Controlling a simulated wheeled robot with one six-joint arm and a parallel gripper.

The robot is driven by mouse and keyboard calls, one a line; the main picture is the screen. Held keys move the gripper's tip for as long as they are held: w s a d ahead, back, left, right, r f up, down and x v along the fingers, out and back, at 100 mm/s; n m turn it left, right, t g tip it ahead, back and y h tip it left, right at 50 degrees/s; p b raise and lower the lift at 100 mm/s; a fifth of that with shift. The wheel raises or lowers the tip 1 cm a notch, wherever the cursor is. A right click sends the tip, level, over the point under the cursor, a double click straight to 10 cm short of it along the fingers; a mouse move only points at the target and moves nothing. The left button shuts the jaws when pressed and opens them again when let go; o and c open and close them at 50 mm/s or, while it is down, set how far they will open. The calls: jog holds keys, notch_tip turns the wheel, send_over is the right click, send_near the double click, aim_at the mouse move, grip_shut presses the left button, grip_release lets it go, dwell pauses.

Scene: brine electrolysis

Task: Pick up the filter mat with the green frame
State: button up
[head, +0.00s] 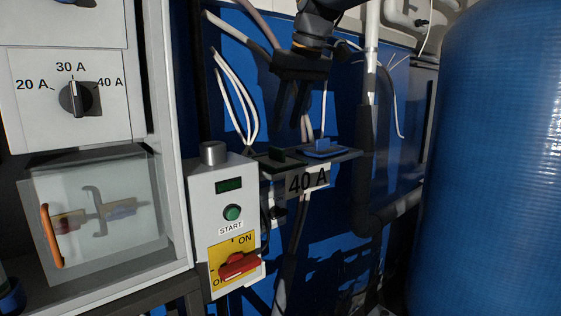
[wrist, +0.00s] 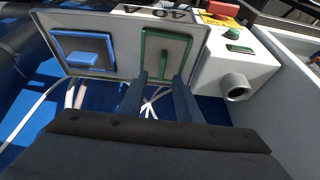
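The filter mat with the green frame (wrist: 146,50) lies in a grey holder plate in the wrist view, with a raised green handle on it. In the head view its dark green frame (head: 279,158) shows at the left of the plate. My gripper (head: 292,122) is above it, fingers pointing down, apart and empty. In the wrist view my gripper (wrist: 160,77) has its two fingertips near the lower edge of the green frame, roughly one to each side of the handle's line. The fingertips look clear of the mat.
A blue-framed mat (head: 323,148) lies beside the green one. The holder carries a "40 A" label (head: 307,180). A white switch box (head: 222,187) with a grey knob on top stands close at left. Pipes, cables and a large blue tank (head: 495,160) are at right.

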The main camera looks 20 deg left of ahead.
aim_at(279, 148)
jog(key=x, duration=0.2)
jog(key=shift+f+p, duration=0.3)
jog(key=shift+p, duration=0.1)
jog(key=x, duration=0.1)
jog(key=p+x, duration=0.2)
jog(key=x, duration=0.1)
jog(key=shift+s+a, duration=0.25)
jog(key=shift+w+a+f, duration=0.15)
jog(key=shift+f, duration=0.35)
grip_shut()
